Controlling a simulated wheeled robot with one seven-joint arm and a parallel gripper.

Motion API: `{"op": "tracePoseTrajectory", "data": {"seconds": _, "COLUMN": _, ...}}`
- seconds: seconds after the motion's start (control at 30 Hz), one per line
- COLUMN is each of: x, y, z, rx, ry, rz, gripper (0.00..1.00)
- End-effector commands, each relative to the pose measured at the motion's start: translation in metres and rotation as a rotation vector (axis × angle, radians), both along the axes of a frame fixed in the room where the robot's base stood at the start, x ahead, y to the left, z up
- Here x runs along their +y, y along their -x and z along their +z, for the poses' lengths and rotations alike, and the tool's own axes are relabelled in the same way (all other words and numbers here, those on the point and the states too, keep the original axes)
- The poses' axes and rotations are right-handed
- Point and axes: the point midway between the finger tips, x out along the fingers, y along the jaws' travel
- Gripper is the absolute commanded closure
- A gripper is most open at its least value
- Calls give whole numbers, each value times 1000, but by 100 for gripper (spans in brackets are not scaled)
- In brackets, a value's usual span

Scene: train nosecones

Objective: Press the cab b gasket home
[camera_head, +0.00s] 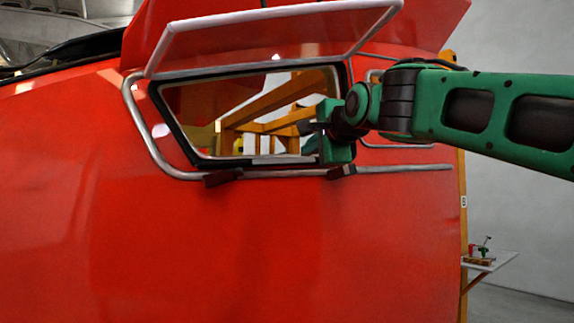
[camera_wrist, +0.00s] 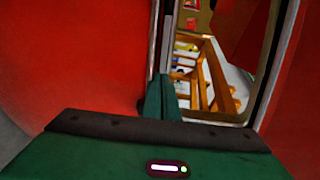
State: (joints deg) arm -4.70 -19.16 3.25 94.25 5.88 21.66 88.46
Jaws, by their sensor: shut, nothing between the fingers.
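The cab window opening sits in the red nosecone (camera_head: 230,235), with a black gasket (camera_head: 175,130) around its edge. The gasket shows dark along the left, top and right sides. Part of the bottom edge looks pale, and I cannot tell how the gasket is seated there. My gripper (camera_head: 322,128) is at the lower right corner of the opening and hides that stretch of the rim. In the wrist view my gripper (camera_wrist: 162,95) is shut and empty, its fingers close beside the window edge. Contact with the gasket is not clear.
A framed pane (camera_head: 270,35) is raised above the opening. Yellow framework (camera_head: 265,105) shows through the opening. A small shelf (camera_head: 490,261) with tools stands at the right.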

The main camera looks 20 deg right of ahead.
Motion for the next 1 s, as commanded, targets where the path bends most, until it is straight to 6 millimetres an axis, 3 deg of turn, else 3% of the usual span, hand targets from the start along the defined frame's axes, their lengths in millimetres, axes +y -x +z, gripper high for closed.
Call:
{"op": "tracePoseTrajectory", "data": {"seconds": 0.1, "x": 4, "y": 0, "z": 9, "rx": -18, "ry": -21, "rz": 5, "gripper": 100}}
{"op": "tracePoseTrajectory", "data": {"seconds": 0.47, "x": 3, "y": -4, "z": 7, "rx": -14, "ry": -20, "rz": 3, "gripper": 100}}
{"op": "tracePoseTrajectory", "data": {"seconds": 0.67, "x": 4, "y": -30, "z": 2, "rx": -11, "ry": -19, "rz": 2, "gripper": 100}}
{"op": "tracePoseTrajectory", "data": {"seconds": 1.0, "x": 6, "y": -92, "z": -5, "rx": -12, "ry": -19, "rz": 1, "gripper": 100}}
